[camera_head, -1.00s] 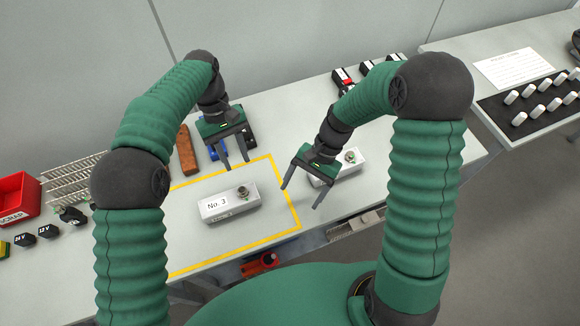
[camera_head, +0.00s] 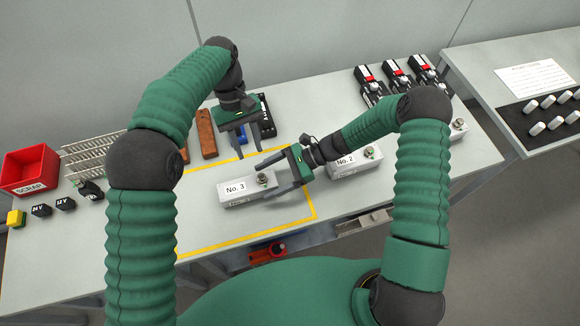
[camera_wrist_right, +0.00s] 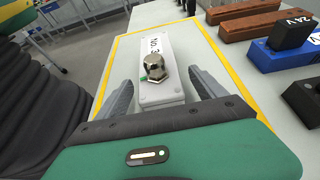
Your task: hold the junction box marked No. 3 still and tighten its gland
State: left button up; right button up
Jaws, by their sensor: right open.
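The white junction box marked No. 3 (camera_head: 236,194) lies inside the yellow outline on the table. Its metal gland (camera_head: 263,179) stands at the box's right end. My right gripper (camera_head: 267,179) is open, its fingers reaching in from the right around the gland end. In the right wrist view, the box (camera_wrist_right: 163,98) and gland (camera_wrist_right: 155,67) sit between the spread fingers (camera_wrist_right: 158,80), with a gap visible on each side. My left gripper (camera_head: 257,147) is open and empty, pointing down behind the box, apart from it.
Box No. 2 (camera_head: 352,167) stands just right of the yellow outline (camera_head: 312,200). Brown and blue blocks (camera_head: 207,134) lie behind the outline. A red scrap bin (camera_head: 30,170) is at the far left. Red-and-black devices (camera_head: 398,72) stand at the back right.

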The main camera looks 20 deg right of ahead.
aim_at(256, 186)
jog(key=x, duration=0.3)
jog(key=shift+a+f, duration=0.1)
jog(key=shift+f, duration=0.05)
jog(key=shift+a+f, duration=0.2)
jog(key=shift+f, duration=0.15)
jog(key=shift+a, duration=0.55)
jog(key=c, duration=0.7)
jog(key=shift+d, duration=0.4)
jog(key=c, duration=0.9)
jog(key=o, duration=0.8)
jog(key=shift+a, duration=0.15)
jog(key=c, duration=0.9)
